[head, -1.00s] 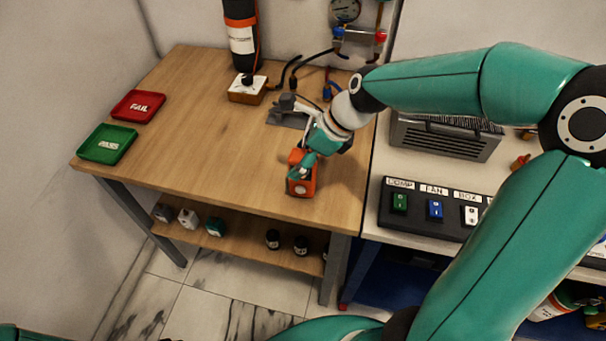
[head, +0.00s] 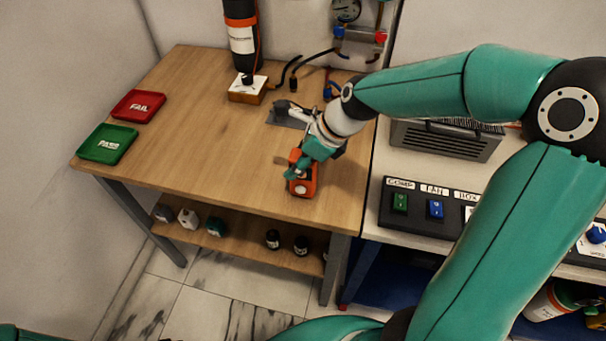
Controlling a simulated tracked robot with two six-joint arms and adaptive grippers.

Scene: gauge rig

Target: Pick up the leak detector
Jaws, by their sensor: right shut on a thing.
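The leak detector appears to be the orange box-shaped device (head: 304,187) near the front right of the wooden table. My right gripper (head: 298,168) is at its top and shut on it, with the fingers partly covering it. The device stands at the table surface; I cannot tell whether it is lifted. My left gripper is not in the head view.
Red FAIL tray (head: 138,106) and green PASS tray (head: 107,144) lie at the table's left. A grey plate (head: 287,116) lies behind the gripper. A white-topped box (head: 247,90) stands further back. A switch panel (head: 420,207) is at right. The table's middle is clear.

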